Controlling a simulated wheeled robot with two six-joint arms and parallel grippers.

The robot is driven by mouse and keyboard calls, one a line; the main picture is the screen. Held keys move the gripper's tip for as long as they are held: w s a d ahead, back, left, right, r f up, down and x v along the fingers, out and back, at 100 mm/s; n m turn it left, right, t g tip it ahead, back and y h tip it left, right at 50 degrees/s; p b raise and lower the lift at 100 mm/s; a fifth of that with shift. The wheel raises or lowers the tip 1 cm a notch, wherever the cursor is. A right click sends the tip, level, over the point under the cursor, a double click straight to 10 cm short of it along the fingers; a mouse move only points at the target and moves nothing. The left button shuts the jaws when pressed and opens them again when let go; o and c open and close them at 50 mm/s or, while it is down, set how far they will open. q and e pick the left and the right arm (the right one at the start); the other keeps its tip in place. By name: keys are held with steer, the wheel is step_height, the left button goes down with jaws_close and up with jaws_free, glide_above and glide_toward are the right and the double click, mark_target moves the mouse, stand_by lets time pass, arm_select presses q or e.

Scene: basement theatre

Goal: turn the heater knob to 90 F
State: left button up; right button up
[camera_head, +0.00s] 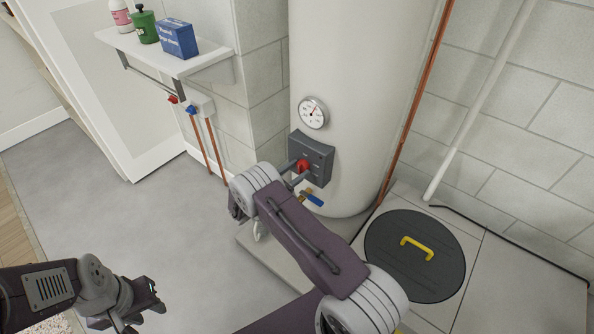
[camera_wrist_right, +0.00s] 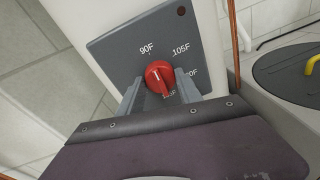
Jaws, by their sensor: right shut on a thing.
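The red heater knob (camera_head: 303,165) sits on a dark grey control box (camera_head: 322,154) on the front of the white tank (camera_head: 350,90). In the right wrist view, the knob (camera_wrist_right: 160,77) has a white mark pointing up and slightly left, towards the 90F label (camera_wrist_right: 147,50). The 105F label (camera_wrist_right: 181,49) is to its right, and lower labels are partly hidden. My right gripper (camera_wrist_right: 159,90) is shut on the knob, one finger on each side. My left gripper (camera_head: 141,307) is low at the left, its fingers apart and empty, far from the knob.
A round gauge (camera_head: 313,113) is above the control box. A blue-handled valve (camera_head: 312,198) is just below it. A copper pipe (camera_head: 412,100) runs along the tank's right side. A round dark lid (camera_head: 440,270) with a yellow handle lies at right. The floor at left is clear.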

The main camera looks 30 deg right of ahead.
steer(key=o, duration=1.4)
steer(key=shift+c, duration=0.2)
steer(key=p+v, duration=0.3)
steer(key=v, duration=0.6)
